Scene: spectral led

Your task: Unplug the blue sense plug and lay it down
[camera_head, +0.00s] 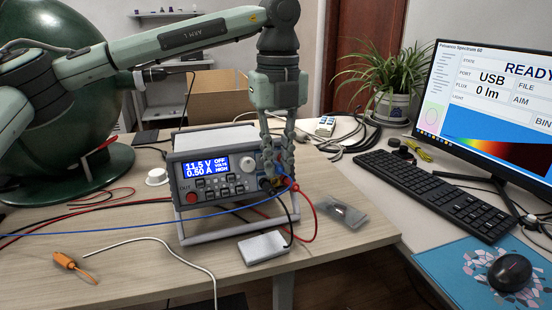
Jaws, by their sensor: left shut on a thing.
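The bench power supply (215,185) stands on the wooden table with its lit blue display facing me. My left gripper (278,172) reaches down from above to the right end of its front panel. Its fingers are shut on the blue sense plug, which they largely hide. The plug's blue cable (205,215) runs left across the table. I cannot tell whether the plug is seated in its socket or clear of it. My right gripper is not in view.
Red and black leads hang beside the gripper. A white flat box (263,247) lies before the supply, and a small clear bag (342,211) lies to the right. A keyboard (436,192) and monitor (490,105) are right. The front middle tabletop is fairly clear.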

